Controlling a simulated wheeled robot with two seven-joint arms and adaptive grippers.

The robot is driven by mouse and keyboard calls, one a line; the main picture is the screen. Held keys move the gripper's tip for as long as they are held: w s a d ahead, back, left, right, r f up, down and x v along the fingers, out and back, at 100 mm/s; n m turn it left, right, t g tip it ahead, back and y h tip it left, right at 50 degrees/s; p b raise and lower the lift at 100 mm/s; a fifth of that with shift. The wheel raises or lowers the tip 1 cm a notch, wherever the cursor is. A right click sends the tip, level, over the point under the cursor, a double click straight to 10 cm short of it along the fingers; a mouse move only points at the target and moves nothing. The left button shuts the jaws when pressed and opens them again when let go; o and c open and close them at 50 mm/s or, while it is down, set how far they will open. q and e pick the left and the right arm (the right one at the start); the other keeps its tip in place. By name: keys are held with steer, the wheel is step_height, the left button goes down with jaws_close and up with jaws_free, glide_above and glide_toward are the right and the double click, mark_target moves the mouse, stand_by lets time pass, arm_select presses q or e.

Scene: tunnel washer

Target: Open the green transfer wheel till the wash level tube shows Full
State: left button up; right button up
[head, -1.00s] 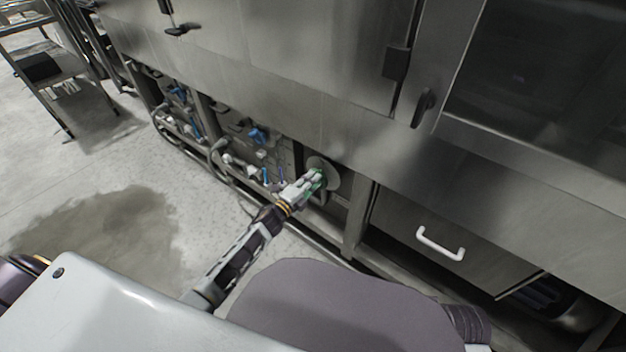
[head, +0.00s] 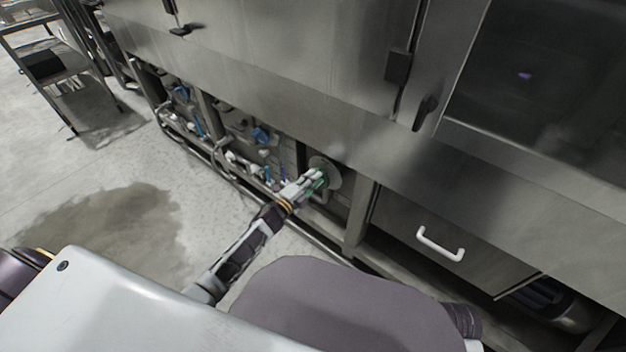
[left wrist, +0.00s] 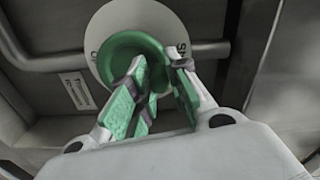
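The green transfer wheel (left wrist: 128,48) sits in front of a pale round plate (left wrist: 104,22) with dark lettering, partly hidden by my fingers. My left gripper (left wrist: 158,62) reaches it; its green-padded fingers stand apart, with the right part of the wheel between or behind them. I cannot tell whether both pads touch the rim. In the head view my left gripper (head: 318,178) is at the plate (head: 328,166), low on the machine, and covers most of the wheel. My right gripper is out of view. I cannot make out the wash level tube.
A pipe (left wrist: 52,62) runs beside the plate in the left wrist view. Blue-handled valves (head: 260,134) and hoses lie left of the wheel. A drawer with a white handle (head: 440,244) is to the right. A rack (head: 45,65) stands far left; the floor between is open.

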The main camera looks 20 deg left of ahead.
arm_select(q)
steer(key=shift+o, duration=0.5)
steer(key=shift+a+r, duration=0.1)
steer(key=shift+a, duration=0.1)
steer(key=shift+s+f, duration=0.2)
steer(key=shift+s, duration=0.05)
steer(key=v, duration=1.1)
steer(key=shift+s, duration=0.2)
steer(key=shift+r, duration=0.1)
